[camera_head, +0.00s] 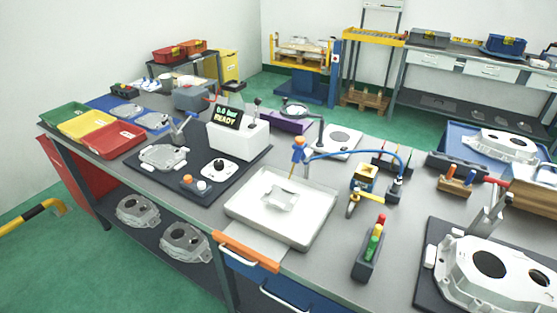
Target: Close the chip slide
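The chip slide is most likely the flat grey plate (252,236) with an orange front strip (246,251). It sticks out from the front left side of a white tray (280,228), at the table's front edge. I cannot tell how far it runs under the tray. A small pale metal part (280,197) lies in the tray. Neither of my grippers is in view, and nothing is touching the orange strip.
Blue drawer fronts (285,298) lie below the strip. A stand with red, yellow and green pieces (370,250) is right of the tray. A casting on a dark mat (495,272) fills the right front. A button box (194,186) stands left, and blue hose (350,154) arches behind.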

